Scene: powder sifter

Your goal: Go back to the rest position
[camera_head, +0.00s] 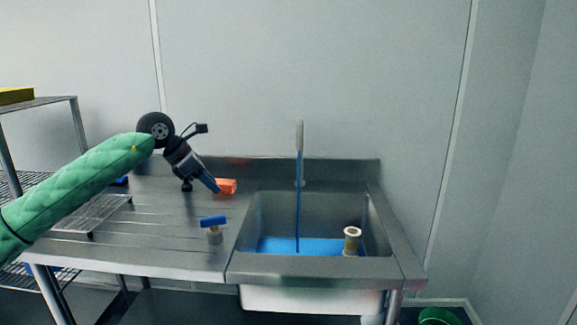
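My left arm comes in from the left in a green sleeve. My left gripper (207,184) points down and to the right over the steel drainboard, with a blue part at its tip. It is close to a small orange object (227,186) at the back of the board. I cannot tell whether they touch, or whether the fingers are open or shut. A small item with a blue top and a pale base (214,229) stands on the board in front of the gripper. My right gripper is not in view.
The steel sink (373,222) is on the right, with blue liquid (300,246) in it. A beige cylinder (352,240) stands in the basin. A thin faucet (299,138) rises behind it. A wire shelf rack (50,101) is at the left. A green bin (439,317) is at lower right.

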